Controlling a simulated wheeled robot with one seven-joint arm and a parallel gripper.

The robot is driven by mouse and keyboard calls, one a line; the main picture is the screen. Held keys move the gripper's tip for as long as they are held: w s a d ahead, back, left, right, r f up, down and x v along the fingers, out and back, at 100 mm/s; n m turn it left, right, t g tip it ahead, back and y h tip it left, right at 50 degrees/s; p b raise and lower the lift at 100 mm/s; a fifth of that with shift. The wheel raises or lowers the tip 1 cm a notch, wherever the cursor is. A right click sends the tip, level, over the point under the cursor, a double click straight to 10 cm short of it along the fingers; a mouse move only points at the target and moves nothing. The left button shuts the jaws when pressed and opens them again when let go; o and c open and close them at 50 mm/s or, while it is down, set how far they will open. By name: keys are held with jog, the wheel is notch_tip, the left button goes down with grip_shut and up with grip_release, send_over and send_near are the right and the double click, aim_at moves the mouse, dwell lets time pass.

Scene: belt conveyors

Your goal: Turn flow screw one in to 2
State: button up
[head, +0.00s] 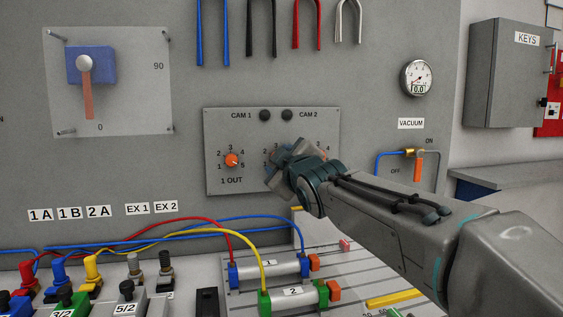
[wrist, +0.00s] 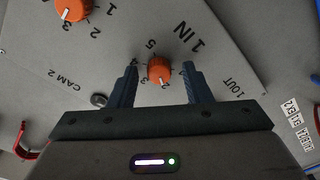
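Flow screw one in is the orange knob (wrist: 158,70) by the "1 IN" label in the wrist view, with a number scale around it. A pale mark shows near its lower edge on the side of the 2, but its exact reading is unclear. My gripper (wrist: 160,75) is open, with one dark finger on each side of the knob and a visible gap on both sides. In the head view my gripper (head: 288,165) is at the grey panel (head: 218,120) and hides this knob.
The 1 OUT knob (head: 232,160) is left of my gripper. Another orange knob (wrist: 72,8) shows in the wrist view's upper left. CAM 1 (head: 264,115) and CAM 2 (head: 288,115) sockets are above. Hoses and cylinders (head: 270,270) lie below the panel.

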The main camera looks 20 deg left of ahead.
jog(key=p+v, duration=0.4)
jog(key=v, duration=0.9)
jog(key=shift+s+d, duration=0.2)
jog(key=shift+s, duration=0.15)
jog(key=shift+d, duration=0.1)
